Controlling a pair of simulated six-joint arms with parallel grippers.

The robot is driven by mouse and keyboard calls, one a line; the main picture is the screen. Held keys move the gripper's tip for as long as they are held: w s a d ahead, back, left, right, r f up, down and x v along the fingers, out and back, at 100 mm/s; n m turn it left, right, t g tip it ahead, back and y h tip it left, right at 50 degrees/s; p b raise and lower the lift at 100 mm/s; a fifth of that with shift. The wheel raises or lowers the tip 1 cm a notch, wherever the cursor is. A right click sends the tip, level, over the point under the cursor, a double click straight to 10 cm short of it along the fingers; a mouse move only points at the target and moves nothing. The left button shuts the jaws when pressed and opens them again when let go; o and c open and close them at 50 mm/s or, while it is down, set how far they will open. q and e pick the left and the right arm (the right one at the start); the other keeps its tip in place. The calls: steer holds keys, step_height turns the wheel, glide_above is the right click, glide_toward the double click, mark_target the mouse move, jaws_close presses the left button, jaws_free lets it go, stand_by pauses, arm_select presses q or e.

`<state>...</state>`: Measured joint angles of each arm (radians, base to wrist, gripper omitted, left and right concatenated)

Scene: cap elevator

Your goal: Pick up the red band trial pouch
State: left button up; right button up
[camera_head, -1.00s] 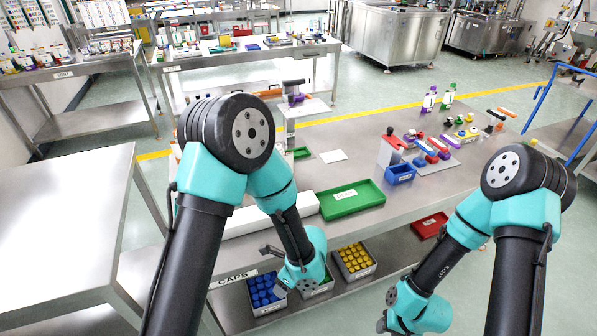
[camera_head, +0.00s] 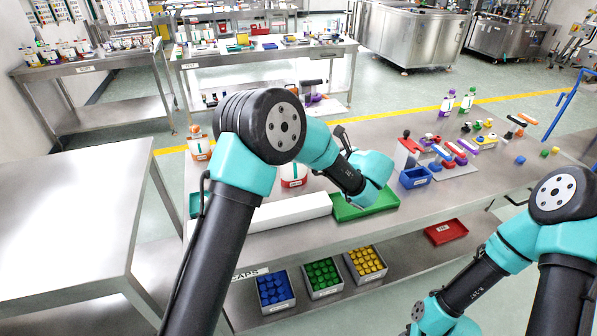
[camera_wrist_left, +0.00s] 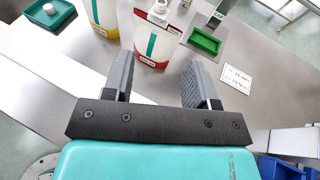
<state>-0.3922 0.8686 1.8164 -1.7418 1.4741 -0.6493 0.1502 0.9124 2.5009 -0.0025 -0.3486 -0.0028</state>
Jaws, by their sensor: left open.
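The red band pouch (camera_wrist_left: 152,42) is a white upright pouch with a teal stripe and a red band at its base. It stands beyond my left fingers in the left wrist view. In the head view it (camera_head: 293,176) is partly hidden behind my left arm. My left gripper (camera_wrist_left: 159,72) is open and empty, its fingers spread to either side of the pouch's line and apparently short of it. In the head view the gripper (camera_head: 342,137) is small, above the table and right of the pouch. My right arm shows at the lower right; its fingers are out of frame.
Another pouch with an orange-yellow band (camera_head: 199,146) stands further left. A long white box (camera_head: 285,212) and a green tray (camera_head: 372,208) lie along the front edge. A small green tray (camera_wrist_left: 205,42) and white card (camera_wrist_left: 237,79) lie right of the pouch.

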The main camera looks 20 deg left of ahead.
arm_select(q)
steer(key=shift+a, duration=0.1)
steer(key=x, duration=1.2)
steer(key=shift+w+f, duration=0.1)
steer(key=shift+x, duration=2.6)
steer(key=shift+w, duration=0.1)
steer(key=shift+c, duration=0.3)
jaws_close()
